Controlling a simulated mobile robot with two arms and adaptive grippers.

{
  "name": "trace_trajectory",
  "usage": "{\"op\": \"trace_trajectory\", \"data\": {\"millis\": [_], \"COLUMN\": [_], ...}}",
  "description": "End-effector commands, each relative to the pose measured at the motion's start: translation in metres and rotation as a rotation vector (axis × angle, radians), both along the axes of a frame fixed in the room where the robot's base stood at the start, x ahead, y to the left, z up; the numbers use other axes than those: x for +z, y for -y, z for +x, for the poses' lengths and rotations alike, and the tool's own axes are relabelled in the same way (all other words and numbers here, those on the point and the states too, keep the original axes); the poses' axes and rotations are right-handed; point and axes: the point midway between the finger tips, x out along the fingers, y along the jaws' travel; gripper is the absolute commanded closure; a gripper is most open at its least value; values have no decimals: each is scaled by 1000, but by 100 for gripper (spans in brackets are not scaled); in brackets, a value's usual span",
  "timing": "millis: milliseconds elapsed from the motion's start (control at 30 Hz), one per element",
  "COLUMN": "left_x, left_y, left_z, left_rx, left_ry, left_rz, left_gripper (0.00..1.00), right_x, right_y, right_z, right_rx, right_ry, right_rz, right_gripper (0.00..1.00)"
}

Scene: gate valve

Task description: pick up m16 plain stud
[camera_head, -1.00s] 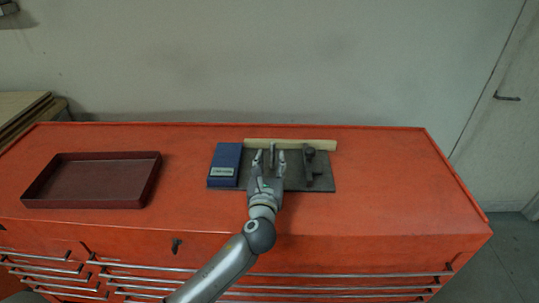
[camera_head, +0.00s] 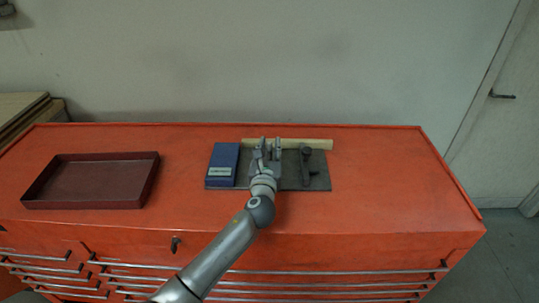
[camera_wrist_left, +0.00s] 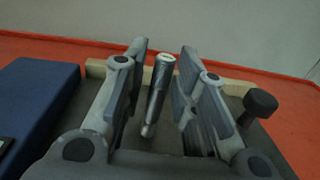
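The m16 plain stud is a plain grey metal rod; in the left wrist view the stud (camera_wrist_left: 158,92) stands between the two finger pads. Its top end faces up and narrow gaps show on both sides. In the head view it is mostly hidden by the fingers. My left gripper (camera_head: 269,145) is over the dark mat, with its fingers on either side of the stud; it also shows in the left wrist view (camera_wrist_left: 158,85). The fingers are partly open and no clear contact shows. My right gripper is not in view.
The dark mat (camera_head: 318,184) lies on the orange cabinet top (camera_head: 380,190). A blue box (camera_head: 223,163) lies left of the gripper, and a dark bolt-like part (camera_head: 306,165) right. A pale wooden strip (camera_head: 315,144) runs behind. An empty dark red tray (camera_head: 90,203) sits left.

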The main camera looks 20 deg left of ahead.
Motion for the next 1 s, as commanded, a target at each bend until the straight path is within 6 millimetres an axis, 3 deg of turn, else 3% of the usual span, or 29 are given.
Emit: {"op": "trace_trajectory", "data": {"millis": [33,167,633,833,1000], "left_x": [0,0,7,33,61], "left_y": [0,0,0,0,-1], "left_z": [0,0,0,0,-24], "left_rx": [0,0,0,-1,-2], "left_ry": [0,0,3,7,6], "left_rz": [0,0,0,0,1], "left_gripper": [85,100,100,100,100], "right_x": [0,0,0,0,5], "right_y": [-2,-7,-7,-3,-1], "right_z": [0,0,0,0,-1], "right_rx": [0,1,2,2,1], "right_ry": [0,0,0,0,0], "right_rz": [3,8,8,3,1], "right_gripper": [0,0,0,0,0]}}
